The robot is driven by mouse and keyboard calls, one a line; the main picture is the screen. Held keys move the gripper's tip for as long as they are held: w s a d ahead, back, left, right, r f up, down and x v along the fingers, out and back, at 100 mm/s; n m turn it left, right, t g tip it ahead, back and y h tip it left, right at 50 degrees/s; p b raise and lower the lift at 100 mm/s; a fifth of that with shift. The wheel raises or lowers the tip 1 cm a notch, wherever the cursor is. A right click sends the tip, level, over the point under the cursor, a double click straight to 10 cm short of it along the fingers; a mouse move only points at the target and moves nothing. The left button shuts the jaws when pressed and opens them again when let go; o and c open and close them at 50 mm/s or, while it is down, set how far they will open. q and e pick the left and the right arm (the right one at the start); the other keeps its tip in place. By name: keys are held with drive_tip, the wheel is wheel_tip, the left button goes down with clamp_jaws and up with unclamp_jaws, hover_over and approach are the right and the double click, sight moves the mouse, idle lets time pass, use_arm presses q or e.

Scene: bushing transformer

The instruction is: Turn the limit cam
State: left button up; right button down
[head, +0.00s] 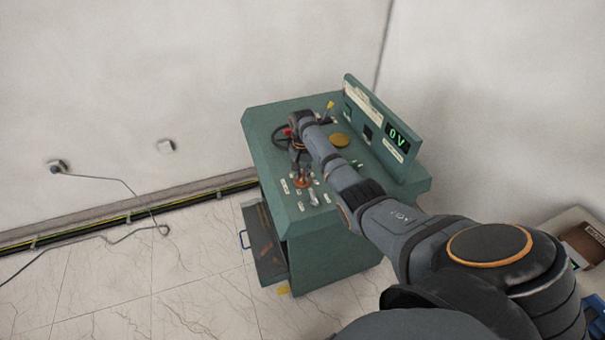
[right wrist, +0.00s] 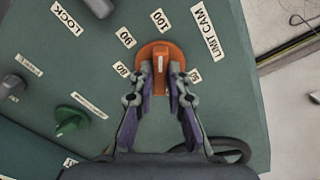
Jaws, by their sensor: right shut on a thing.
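The limit cam is an orange round knob (right wrist: 161,55) with a raised grip bar, set in the green panel beside the "LIMIT CAM" label. Labels including 90 and 100 stand around it. In the right wrist view my right gripper (right wrist: 161,88) has its two fingers on either side of the knob's bar, shut on it. In the head view the right gripper (head: 302,176) points down at the orange knob (head: 303,183) near the console's front left. My left gripper does not show.
The green console (head: 335,232) carries an upright display panel (head: 398,137) reading 0 V, a dark handwheel (head: 278,139) and a brass disc (head: 340,140). A green knob (right wrist: 72,121) and a "LOCK" label (right wrist: 67,16) are left of the cam.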

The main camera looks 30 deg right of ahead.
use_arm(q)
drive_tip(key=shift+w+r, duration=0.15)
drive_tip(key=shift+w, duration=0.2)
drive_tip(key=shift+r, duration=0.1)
use_arm(e)
drive_tip(key=shift+r, duration=0.1)
